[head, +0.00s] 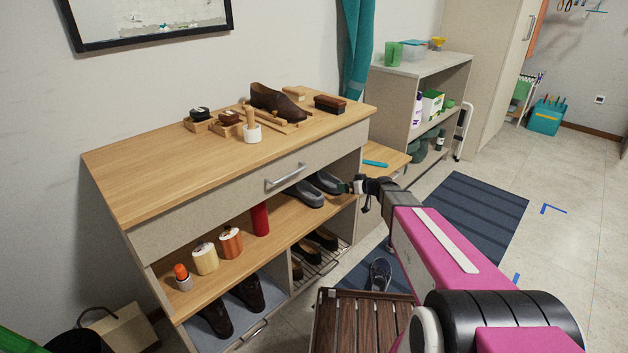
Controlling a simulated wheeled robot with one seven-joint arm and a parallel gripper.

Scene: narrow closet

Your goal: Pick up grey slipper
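Two grey slippers lie side by side on the upper open shelf of the wooden cabinet, under the drawer. The left grey slipper (305,194) is in clear view. The right grey slipper (326,181) has its front end beside my gripper (349,187). My gripper reaches in from the right at the shelf's right end. Its fingertips are small and dark here, and I cannot tell whether they are apart, shut, or touching the right slipper.
The cabinet top (125,190) holds brushes and a brown shoe (277,103). A red can (260,219) and thread spools stand left on the slipper shelf. More shoes lie below. A slatted wooden stool (355,325) and a dark sneaker (380,274) are on the floor beneath my arm.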

